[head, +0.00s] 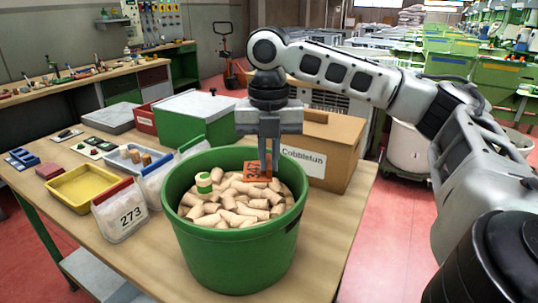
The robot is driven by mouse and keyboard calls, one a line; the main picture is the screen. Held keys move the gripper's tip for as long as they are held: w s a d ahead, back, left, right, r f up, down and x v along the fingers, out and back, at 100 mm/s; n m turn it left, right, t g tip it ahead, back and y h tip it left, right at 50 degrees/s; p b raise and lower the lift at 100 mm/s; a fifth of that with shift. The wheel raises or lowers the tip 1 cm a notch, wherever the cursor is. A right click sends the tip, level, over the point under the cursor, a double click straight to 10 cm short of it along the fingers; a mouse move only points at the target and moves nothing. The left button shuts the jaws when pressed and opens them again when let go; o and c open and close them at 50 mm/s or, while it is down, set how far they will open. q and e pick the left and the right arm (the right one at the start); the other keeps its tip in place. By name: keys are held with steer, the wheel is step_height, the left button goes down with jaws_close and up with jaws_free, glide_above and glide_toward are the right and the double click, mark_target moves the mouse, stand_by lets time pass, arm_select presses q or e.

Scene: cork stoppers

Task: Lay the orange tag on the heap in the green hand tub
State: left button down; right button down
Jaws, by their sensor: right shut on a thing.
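The green hand tub (236,258) stands on the wooden table, filled with a heap of pale cork stoppers (232,206). My right gripper (267,166) points down over the back right part of the tub. It is shut on the orange tag (253,170), a small flat piece with dark marks. The tag is upright between the fingers, just above or at the corks; I cannot tell whether it touches them. The fingers partly cover it. My left gripper is not in view.
A cardboard box (335,148) stands behind the tub on the right. A small white and green roll (203,183) lies on the corks.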

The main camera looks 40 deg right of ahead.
mark_target(269, 197)
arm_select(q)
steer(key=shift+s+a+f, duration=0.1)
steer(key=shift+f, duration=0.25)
arm_select(e)
steer(key=shift+f, duration=0.9)
arm_select(q)
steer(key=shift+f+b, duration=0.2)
steer(key=shift+b, duration=0.3)
arm_select(e)
steer(key=shift+f, duration=2)
steer(key=c, duration=1.5)
jaws_free()
steer(key=shift+o, duration=0.2)
